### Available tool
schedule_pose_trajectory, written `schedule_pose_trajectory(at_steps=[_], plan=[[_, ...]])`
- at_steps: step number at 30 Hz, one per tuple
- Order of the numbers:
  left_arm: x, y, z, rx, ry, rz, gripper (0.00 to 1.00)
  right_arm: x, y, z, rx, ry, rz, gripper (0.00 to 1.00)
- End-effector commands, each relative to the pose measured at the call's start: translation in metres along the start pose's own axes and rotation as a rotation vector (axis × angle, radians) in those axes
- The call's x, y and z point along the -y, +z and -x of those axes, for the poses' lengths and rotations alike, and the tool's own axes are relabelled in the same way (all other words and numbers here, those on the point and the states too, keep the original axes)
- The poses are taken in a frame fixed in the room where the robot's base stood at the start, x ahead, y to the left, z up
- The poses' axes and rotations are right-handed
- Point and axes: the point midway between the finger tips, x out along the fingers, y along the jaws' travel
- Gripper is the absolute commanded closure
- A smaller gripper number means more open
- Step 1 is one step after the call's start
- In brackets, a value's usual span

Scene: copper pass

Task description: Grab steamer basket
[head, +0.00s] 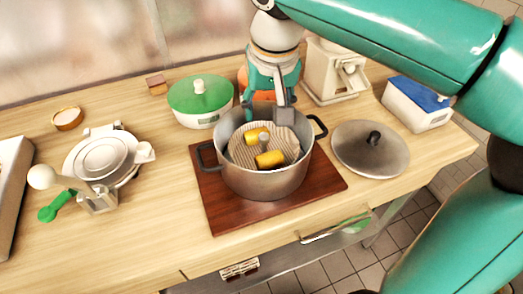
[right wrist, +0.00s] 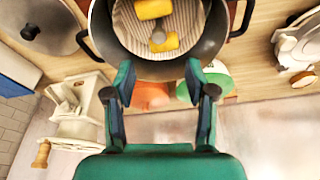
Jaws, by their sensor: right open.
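The steamer basket (head: 287,148), a round ribbed disc with a small central post (head: 264,143), sits inside a grey metal pot (head: 262,185). Two yellow pieces (head: 269,159) lie on it. It also shows in the right wrist view (right wrist: 187,20) at the top, with the post (right wrist: 158,35) between the yellow pieces. My right gripper (head: 268,112) points down at the pot's back rim, behind the post. In the right wrist view its fingers (right wrist: 160,94) are spread with nothing between them. It partly hides the pot's back rim. My left gripper is not in view.
The pot stands on a dark red wooden board (head: 225,215). A lid (head: 371,148) lies to its right. A green-lidded bowl (head: 200,100), a cream-coloured device (head: 335,72) and a blue-lidded box (head: 417,103) stand around it. A white press (head: 100,160) is at left.

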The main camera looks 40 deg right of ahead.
Motion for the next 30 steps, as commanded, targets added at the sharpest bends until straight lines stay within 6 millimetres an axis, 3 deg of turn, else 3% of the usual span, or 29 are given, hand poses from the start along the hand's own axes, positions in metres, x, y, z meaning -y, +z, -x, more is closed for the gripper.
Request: schedule_pose_trajectory(at_steps=[3,9,17,25,30], plan=[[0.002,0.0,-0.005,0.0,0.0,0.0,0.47,-0.002,0.001,-0.03,0.004,0.004,-0.002,0.45],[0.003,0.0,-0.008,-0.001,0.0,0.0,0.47,-0.002,0.0,-0.064,0.003,0.004,-0.003,0.45],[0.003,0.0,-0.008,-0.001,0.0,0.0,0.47,-0.002,-0.001,-0.081,0.002,0.002,-0.002,0.45],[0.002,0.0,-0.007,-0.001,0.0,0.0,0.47,-0.004,-0.007,-0.116,0.004,0.003,-0.003,0.45],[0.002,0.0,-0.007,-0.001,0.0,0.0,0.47,-0.003,-0.007,-0.128,0.001,0.001,-0.003,0.45]])
